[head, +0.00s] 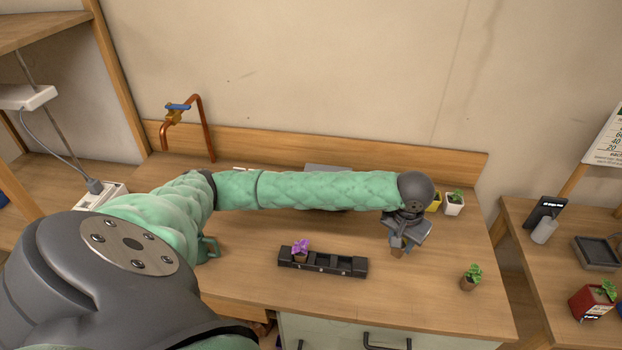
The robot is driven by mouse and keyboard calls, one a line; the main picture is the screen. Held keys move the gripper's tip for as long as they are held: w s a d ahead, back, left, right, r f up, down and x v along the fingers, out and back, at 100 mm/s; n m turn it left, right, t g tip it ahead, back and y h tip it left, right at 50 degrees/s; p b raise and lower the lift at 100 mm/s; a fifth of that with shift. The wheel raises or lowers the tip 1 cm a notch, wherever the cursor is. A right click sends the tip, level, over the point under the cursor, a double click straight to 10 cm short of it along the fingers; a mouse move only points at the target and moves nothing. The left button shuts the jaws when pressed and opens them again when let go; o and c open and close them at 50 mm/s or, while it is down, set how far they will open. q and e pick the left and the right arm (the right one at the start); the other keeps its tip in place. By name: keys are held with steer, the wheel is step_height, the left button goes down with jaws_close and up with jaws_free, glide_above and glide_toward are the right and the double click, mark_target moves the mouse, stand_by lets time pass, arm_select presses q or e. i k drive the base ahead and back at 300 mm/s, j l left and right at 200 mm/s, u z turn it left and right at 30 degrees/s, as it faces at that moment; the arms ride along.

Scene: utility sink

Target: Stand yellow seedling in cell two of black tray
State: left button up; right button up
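The black tray (345,266) lies on the wooden sink top, a long row of cells. A purple-flowered seedling (300,250) stands in a cell toward its left end; the cells to its right look empty. My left gripper (399,246) points down to the right of the tray. A small brown pot (397,254) shows at its fingertips; its plant is hidden by the gripper, so I cannot tell its colour or whether the fingers grip it. A yellow pot (437,201) shows partly behind my wrist. My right gripper is out of view.
A white pot (454,204) with a green plant stands at the back right. A brown pot with a green plant (471,277) stands near the front right. A copper tap (196,120) rises at the back left. The wood between tray and gripper is clear.

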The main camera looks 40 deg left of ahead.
mark_target(323, 264)
steer(key=i+l+u, duration=0.2)
steer(key=l+u, duration=0.3)
steer(key=i+l+u, duration=0.1)
steer(key=l+u, duration=0.85)
steer(key=l, duration=0.15)
steer(key=l+u, duration=0.15)
steer(key=u, duration=0.15)
steer(key=i+l, duration=0.05)
